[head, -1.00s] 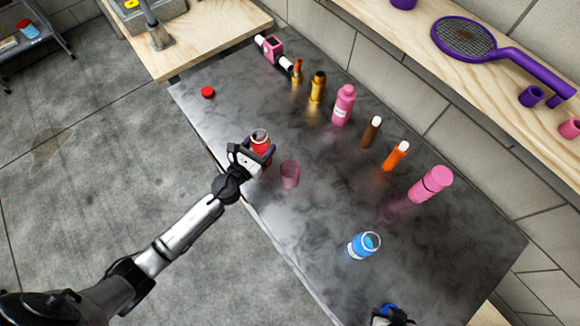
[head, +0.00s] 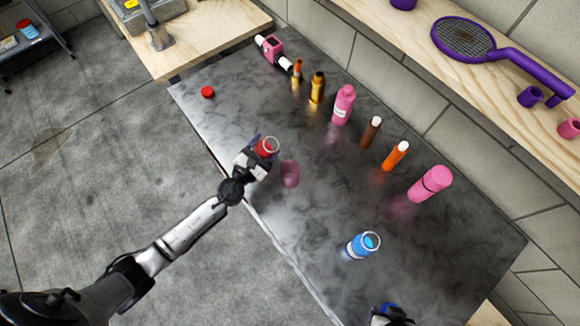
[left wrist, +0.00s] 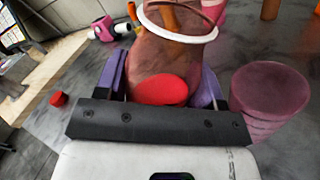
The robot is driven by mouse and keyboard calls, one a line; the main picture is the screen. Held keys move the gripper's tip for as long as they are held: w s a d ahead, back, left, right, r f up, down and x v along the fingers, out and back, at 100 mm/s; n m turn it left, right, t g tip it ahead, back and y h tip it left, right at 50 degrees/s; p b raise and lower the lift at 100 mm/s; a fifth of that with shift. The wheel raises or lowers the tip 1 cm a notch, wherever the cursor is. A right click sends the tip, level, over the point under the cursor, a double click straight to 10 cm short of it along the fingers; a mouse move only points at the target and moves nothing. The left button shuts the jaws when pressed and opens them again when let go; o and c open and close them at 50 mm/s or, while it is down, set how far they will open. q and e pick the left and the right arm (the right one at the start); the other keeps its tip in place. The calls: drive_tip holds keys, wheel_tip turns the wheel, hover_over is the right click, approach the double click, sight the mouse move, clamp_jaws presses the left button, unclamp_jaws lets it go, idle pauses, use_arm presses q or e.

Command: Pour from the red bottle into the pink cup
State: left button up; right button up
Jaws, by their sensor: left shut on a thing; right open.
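My left gripper (head: 257,150) is shut on the red bottle (head: 267,148), with a finger on each side of it. In the left wrist view the bottle (left wrist: 165,60) is see-through, with red contents (left wrist: 160,90). The pink cup (head: 290,173) stands upright on the dark table, just right of the bottle; it also shows in the left wrist view (left wrist: 268,95). No stream shows between them. My right gripper (head: 390,318) is at the bottom edge of the head view, partly cut off, open.
A red cap (head: 208,92) lies on the table (head: 330,230) at the far left. Several bottles, including a pink one (head: 343,105), line the back. The table between cup and blue bottle is clear.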

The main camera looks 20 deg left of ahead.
use_arm(q)
drive_tip(key=shift+d+f+m, duration=0.25)
drive_tip(key=shift+d+m, duration=0.15)
drive_tip(key=shift+m, duration=0.3)
use_arm(e)
drive_tip(key=shift+d+f, duration=0.1)
drive_tip(key=shift+d, duration=0.05)
use_arm(q)
drive_tip(key=shift+a+r+m, duration=0.1)
drive_tip(key=shift+r+m, duration=0.15)
drive_tip(key=shift+m, duration=0.05)
drive_tip(key=shift+a+r+m+p, duration=0.1)
drive_tip(key=shift+r+m+p, duration=0.1)
drive_tip(key=shift+m+p, duration=0.25)
drive_tip(key=shift+f+m+b, duration=0.55)
drive_tip(key=shift+f+b, duration=0.3)
drive_tip(key=shift+b, duration=0.1)
use_arm(e)
drive_tip(key=shift+f, duration=0.35)
use_arm(q)
drive_tip(key=shift+a+r, duration=0.1)
drive_tip(key=shift+r, duration=0.05)
use_arm(e)
drive_tip(key=shift+s, duration=0.1)
use_arm(q)
drive_tip(key=shift+f, duration=0.25)
use_arm(e)
drive_tip(key=shift+f, duration=0.15)
